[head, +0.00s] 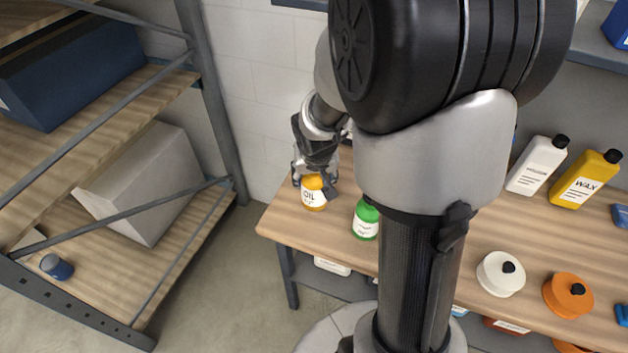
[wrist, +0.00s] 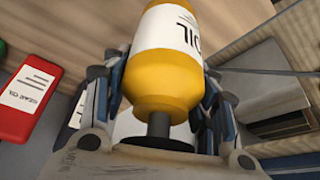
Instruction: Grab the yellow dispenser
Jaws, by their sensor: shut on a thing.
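The yellow dispenser (head: 314,201) has a white label reading OIL. It is near the left end of the wooden table in the head view. My gripper (head: 315,181) comes down on it from above and is shut on its upper part. In the wrist view the yellow dispenser (wrist: 163,80) sits between the two fingers, with its dark grey neck toward my palm. I cannot tell whether its base touches the table top. My gripper covers its top in the head view.
On the table (head: 275,218) a green bottle (head: 366,220) stands to the right, partly behind my arm. Farther right are a white bottle (head: 538,165), a yellow WAX bottle (head: 585,180), and white (head: 500,274) and orange (head: 567,295) round containers. A shelf rack (head: 217,110) stands left.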

